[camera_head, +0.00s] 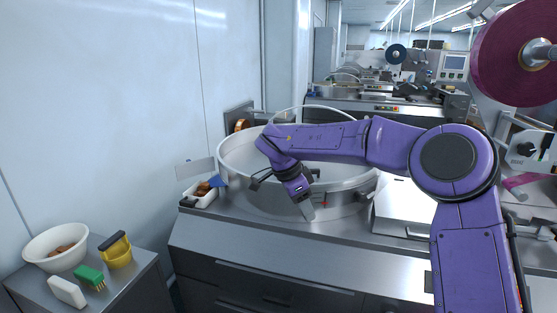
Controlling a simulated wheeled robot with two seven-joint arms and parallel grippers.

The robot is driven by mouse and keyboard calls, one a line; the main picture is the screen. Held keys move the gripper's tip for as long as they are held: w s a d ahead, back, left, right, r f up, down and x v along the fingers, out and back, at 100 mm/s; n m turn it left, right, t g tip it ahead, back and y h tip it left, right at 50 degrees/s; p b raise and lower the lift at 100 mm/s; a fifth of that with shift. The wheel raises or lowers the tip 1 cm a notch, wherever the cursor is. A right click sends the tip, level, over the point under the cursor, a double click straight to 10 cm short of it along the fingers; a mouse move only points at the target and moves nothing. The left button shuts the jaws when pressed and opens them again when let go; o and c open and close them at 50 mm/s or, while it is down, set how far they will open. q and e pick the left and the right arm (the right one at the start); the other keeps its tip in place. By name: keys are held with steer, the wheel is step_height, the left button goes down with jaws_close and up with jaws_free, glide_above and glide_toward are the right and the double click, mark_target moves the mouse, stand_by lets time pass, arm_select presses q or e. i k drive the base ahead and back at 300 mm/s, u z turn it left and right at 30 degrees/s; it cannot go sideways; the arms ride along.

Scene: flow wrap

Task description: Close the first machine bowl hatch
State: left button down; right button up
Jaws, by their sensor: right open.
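The first machine bowl (235,180) is a wide, round metal drum on the steel counter. My right arm reaches across its rim from the right. My right gripper (307,209) points down at the front of the bowl wall, close to it; contact cannot be told. Its jaws are open, with nothing visible between them. The hatch is not clearly made out; the wrist and gripper cover part of the front wall where small fittings show. My left gripper is out of view.
A white bin (202,196) stands on the counter left of the bowl. A side table holds a white bowl (57,243), a yellow container (118,256), a green brush (89,275) and a white block (67,291). A purple film roll (500,60) hangs upper right.

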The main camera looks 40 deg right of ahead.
mark_target(190, 169)
steer(key=z, duration=0.7)
steer(key=i, duration=1.35)
steer(key=u, duration=1.45)
steer(key=i, duration=0.35)
